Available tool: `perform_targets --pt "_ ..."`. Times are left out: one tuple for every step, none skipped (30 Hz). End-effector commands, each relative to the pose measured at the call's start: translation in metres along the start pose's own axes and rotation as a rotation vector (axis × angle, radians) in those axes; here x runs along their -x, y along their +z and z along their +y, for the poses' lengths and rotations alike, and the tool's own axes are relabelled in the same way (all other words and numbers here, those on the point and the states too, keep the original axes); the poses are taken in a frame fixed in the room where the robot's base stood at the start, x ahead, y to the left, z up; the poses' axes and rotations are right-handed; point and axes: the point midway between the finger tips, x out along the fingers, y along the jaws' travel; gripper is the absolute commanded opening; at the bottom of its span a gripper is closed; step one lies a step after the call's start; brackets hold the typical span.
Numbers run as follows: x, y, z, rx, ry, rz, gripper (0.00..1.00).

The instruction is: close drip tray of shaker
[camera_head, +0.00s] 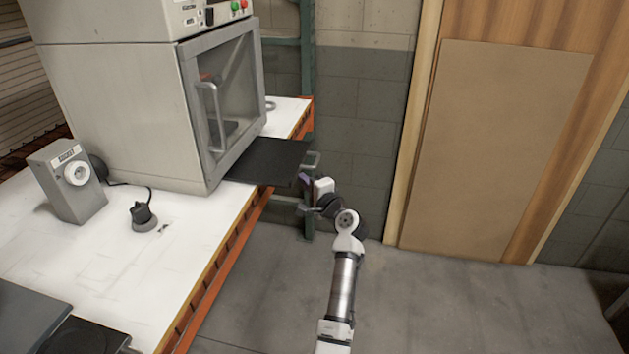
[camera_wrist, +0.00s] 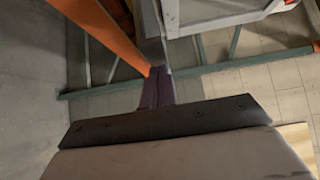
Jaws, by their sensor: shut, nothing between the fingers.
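The shaker (camera_head: 125,105) is a large grey cabinet with a windowed door, standing on a white-topped bench. Its drip tray (camera_head: 262,163) is a flat black plate pulled out below the door, sticking out past the bench's edge. A small handle (camera_head: 313,160) shows at the tray's outer end. My gripper (camera_head: 304,179) is just outside and slightly below that end, close to the handle; I cannot tell if it touches. In the wrist view the purple fingers (camera_wrist: 157,88) are together and empty. A pale grey edged part lies just beyond them, which I cannot identify surely.
The bench (camera_head: 85,270) has an orange front beam, also in the wrist view (camera_wrist: 105,30). A small grey device (camera_head: 67,180) and a black knob-like item (camera_head: 142,215) stand on it. A green post (camera_head: 307,60) rises behind. Floor to the right is clear.

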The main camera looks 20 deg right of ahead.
Motion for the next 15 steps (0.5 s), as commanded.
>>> perform_targets --pt "-0.001 0.001 0.000 0.000 0.000 0.000 0.00" --pt "-0.001 0.001 0.000 0.000 0.000 0.000 0.00" --pt "-0.001 0.001 0.001 0.000 0.000 0.000 0.00" --pt "-0.001 0.001 0.001 0.000 0.000 0.000 0.00" --pt "-0.001 0.001 0.001 0.000 0.000 0.000 0.00" --pt "-0.001 0.001 0.001 0.000 0.000 0.000 0.00" --pt "0.000 0.001 0.001 0.000 0.000 0.000 0.00" --pt "0.000 0.001 0.001 0.000 0.000 0.000 0.00" --pt "-0.001 0.001 0.000 0.000 0.000 0.000 0.00" --pt "-0.002 0.002 0.000 0.000 0.000 -0.001 0.00" --pt "-0.004 0.004 0.000 0.000 0.000 -0.001 0.00" --pt "-0.008 0.008 0.000 -0.001 0.000 -0.003 0.00" --pt "-0.012 0.013 0.000 -0.001 0.000 -0.005 0.00" --pt "-0.017 0.018 0.001 -0.001 0.001 -0.006 0.00" --pt "-0.024 0.025 0.000 -0.001 0.001 -0.007 0.00"
